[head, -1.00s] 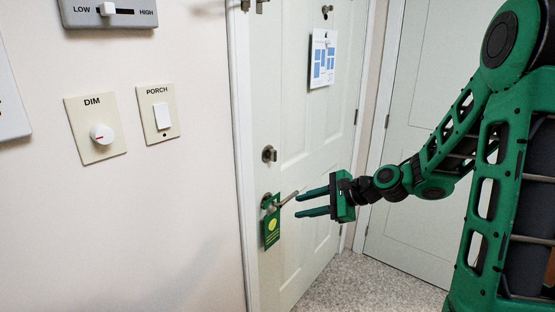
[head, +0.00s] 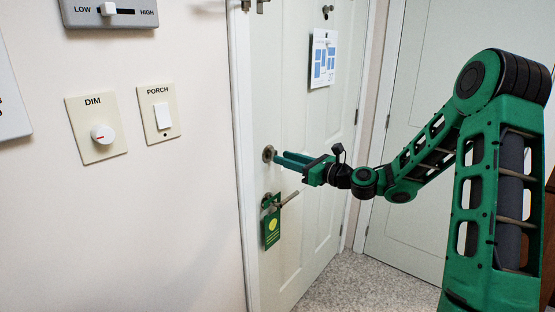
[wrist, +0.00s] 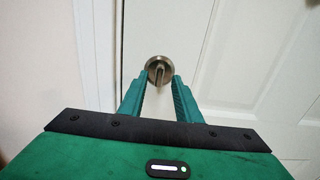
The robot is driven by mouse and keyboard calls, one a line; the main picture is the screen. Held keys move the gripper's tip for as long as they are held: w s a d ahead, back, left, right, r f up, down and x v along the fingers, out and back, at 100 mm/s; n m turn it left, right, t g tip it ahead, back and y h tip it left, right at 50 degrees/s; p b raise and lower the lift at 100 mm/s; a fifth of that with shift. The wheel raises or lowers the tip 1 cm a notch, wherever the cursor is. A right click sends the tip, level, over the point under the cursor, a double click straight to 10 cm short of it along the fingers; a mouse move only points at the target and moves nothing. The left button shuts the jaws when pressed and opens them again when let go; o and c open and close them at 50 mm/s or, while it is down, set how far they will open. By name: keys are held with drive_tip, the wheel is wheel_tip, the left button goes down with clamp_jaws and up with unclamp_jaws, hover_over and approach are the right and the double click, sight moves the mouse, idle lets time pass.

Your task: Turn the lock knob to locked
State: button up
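The lock knob (head: 268,154) is a round metal piece with a raised thumb-turn, on the white door above the lever handle. In the wrist view the knob (wrist: 158,70) sits just beyond my fingertips, with its thumb-turn close to upright and between the two fingers. My gripper (head: 282,160) is green and points left at the knob. In the wrist view my gripper (wrist: 160,78) is open, one finger on each side of the thumb-turn. I cannot tell whether the fingers touch the knob.
The lever handle (head: 287,200) sticks out below, with a green hanger tag (head: 271,228) on it. A paper notice (head: 323,58) hangs higher on the door (head: 310,120). Wall plates with a dim dial (head: 102,134) and a porch switch (head: 162,116) are at left.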

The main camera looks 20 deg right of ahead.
drive_tip(key=shift+x, duration=1.65)
clamp_jaws()
drive_tip(key=shift+s+a+f+n, duration=0.1)
drive_tip(key=shift+n, duration=2.9)
drive_tip(key=shift+a+f+n, duration=0.1)
drive_tip(key=shift+n, duration=2.9)
drive_tip(key=shift+s+a+f+n, duration=0.1)
drive_tip(key=shift+n, duration=2.9)
